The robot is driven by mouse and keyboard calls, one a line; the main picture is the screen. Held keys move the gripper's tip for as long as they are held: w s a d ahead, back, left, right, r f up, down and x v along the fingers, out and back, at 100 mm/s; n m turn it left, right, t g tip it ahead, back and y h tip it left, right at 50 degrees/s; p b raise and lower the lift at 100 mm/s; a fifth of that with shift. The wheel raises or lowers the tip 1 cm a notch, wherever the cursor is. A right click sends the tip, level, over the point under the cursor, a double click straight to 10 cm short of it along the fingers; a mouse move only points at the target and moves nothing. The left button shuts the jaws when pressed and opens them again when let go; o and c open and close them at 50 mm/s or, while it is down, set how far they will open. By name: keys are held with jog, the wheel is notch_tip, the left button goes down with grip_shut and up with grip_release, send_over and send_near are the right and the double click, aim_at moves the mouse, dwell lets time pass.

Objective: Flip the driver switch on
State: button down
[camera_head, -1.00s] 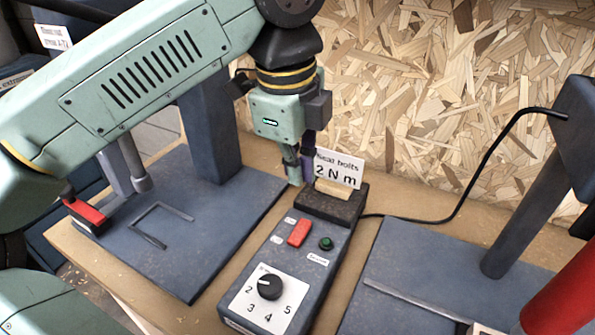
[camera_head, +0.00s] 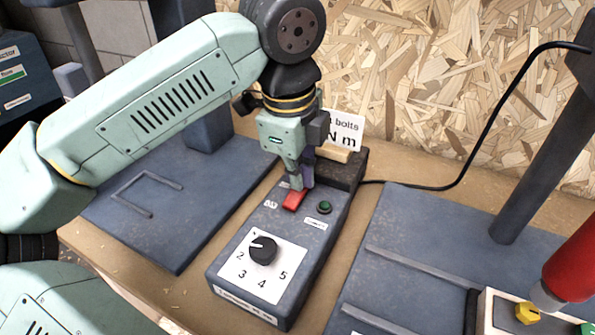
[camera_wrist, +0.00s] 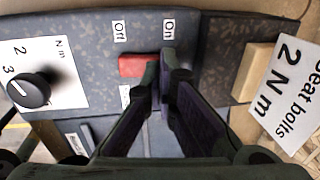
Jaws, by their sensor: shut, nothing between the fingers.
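The driver's control box (camera_head: 228,272) is a long dark blue-grey box standing on the wooden bench. In the wrist view the fingertips (camera_wrist: 167,60) cover part of that end. I cannot tell whether they touch it or which way the rocker is tilted.
A black dial (camera_head: 263,250) and a dark green round lamp (camera_head: 324,207) are on the box. A "2 N m" card (camera_head: 345,130) and a wooden block stand behind. Blue-grey plates (camera_head: 420,235) lie on either side, with a red tool (camera_head: 575,262) at right.

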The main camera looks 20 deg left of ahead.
jog(key=shift+f, duration=0.1)
jog(key=b, duration=0.1)
jog(key=f+b, duration=0.1)
jog(key=shift+w+f+b, duration=0.15)
jog(key=shift+w+b, duration=0.15)
jog(key=shift+b, duration=0.05)
jog(key=shift+d+r+p, duration=0.1)
jog(key=shift+r+p, duration=0.25)
jog(key=shift+s, duration=0.2)
jog(key=shift+s+a, duration=0.2)
jog(key=shift+s, duration=0.45)
jog(key=shift+r, duration=0.1)
jog(key=shift+w, duration=0.15)
